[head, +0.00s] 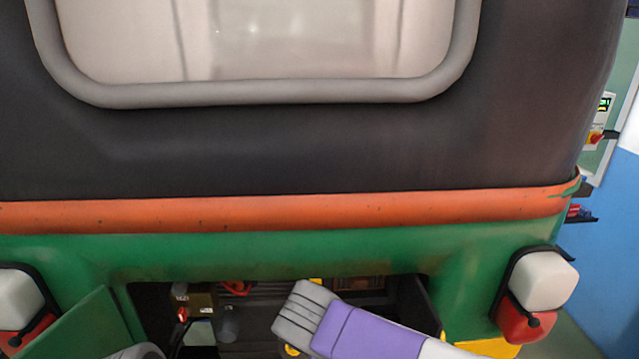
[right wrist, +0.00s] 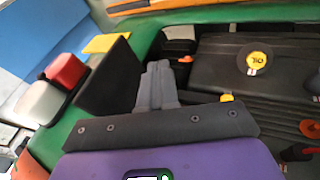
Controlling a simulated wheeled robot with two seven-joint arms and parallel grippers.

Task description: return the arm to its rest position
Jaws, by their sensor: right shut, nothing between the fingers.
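My right arm comes in from the bottom right of the head view, with a purple and white link (head: 365,335) and a grey ribbed end in front of the engine opening. In the right wrist view my right gripper (right wrist: 159,72) shows as grey fingers held together and empty. They point towards the opening, near the black side panel, and appear to touch nothing. The fingers cannot be made out in the head view. My left gripper is not in view.
The green and black rickshaw (head: 300,245) fills the head view. Its engine bay (head: 240,320) is open, with a yellow oil cap (right wrist: 259,60) inside. Tail lights (head: 540,290) stick out on both sides. A green flap (head: 75,335) stands at the lower left. A blue wall is at the right.

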